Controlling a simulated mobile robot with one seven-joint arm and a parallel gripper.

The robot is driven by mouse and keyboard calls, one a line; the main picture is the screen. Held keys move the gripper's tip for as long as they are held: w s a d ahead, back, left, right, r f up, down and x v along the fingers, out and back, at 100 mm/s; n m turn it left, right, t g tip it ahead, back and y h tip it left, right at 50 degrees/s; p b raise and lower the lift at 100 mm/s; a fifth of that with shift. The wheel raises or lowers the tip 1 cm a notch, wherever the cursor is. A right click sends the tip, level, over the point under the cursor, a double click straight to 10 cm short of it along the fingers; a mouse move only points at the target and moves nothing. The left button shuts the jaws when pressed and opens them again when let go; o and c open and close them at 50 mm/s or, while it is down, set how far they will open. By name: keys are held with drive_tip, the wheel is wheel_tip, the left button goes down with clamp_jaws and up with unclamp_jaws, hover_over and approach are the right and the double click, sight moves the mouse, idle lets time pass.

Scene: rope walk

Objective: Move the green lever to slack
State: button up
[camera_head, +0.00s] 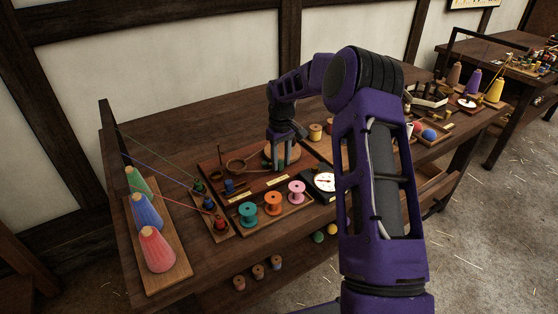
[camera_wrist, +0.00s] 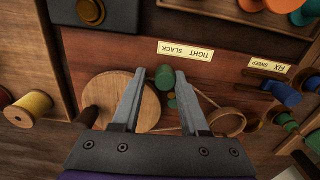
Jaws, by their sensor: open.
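The green lever (camera_wrist: 165,78) shows in the wrist view as a rounded green knob, with smaller green parts below it in the picture. It stands between the fingertips of my open gripper (camera_wrist: 154,74), and I cannot tell whether either finger touches it. A brass plate (camera_wrist: 185,50) with the words TIGHT and SLACK lies just beyond the knob. In the head view my gripper (camera_head: 280,163) points down over the red-brown board (camera_head: 240,167), and its fingers mostly hide the lever.
A round wooden disc (camera_wrist: 112,88) lies beside one finger, with a wooden ring (camera_wrist: 227,122) on the other side. Orange (camera_head: 272,202), teal (camera_head: 247,212) and pink (camera_head: 297,190) spools stand in front. A white dial (camera_head: 325,182) sits to the right. Coloured cones (camera_head: 157,250) stand at left.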

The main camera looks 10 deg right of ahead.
drive_tip(key=shift+s+a+r, duration=0.1)
drive_tip(key=shift+s+a, duration=0.05)
idle(0.5)
drive_tip(key=shift+r+p, duration=2.5)
drive_tip(key=shift+r, duration=1)
